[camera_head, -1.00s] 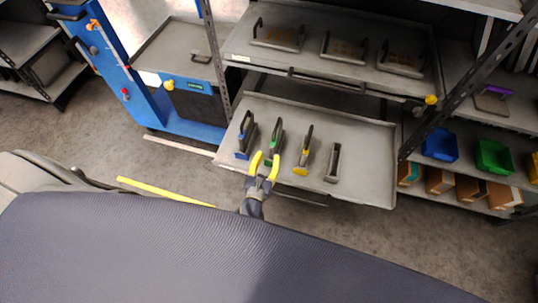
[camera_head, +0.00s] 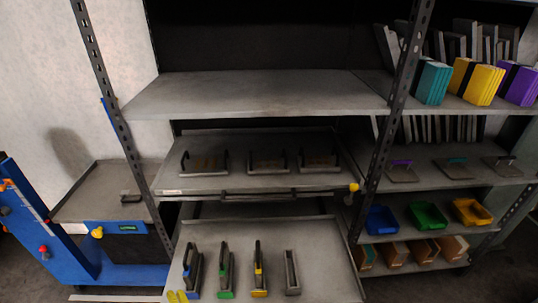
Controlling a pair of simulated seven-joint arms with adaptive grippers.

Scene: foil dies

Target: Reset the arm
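Several foil dies stand on a pulled-out lower tray (camera_head: 325,250): a blue-marked die (camera_head: 193,268), a green-marked die (camera_head: 225,270), a yellow-marked die (camera_head: 259,268) and a plain grey block (camera_head: 292,272) at the right. My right gripper is out of view.
Above the tray is a drawer (camera_head: 230,183) with three handled plates, under an empty shelf (camera_head: 250,95). Shelves at right hold blue (camera_head: 382,220), green (camera_head: 428,215) and yellow bins (camera_head: 470,211), boxes and coloured books.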

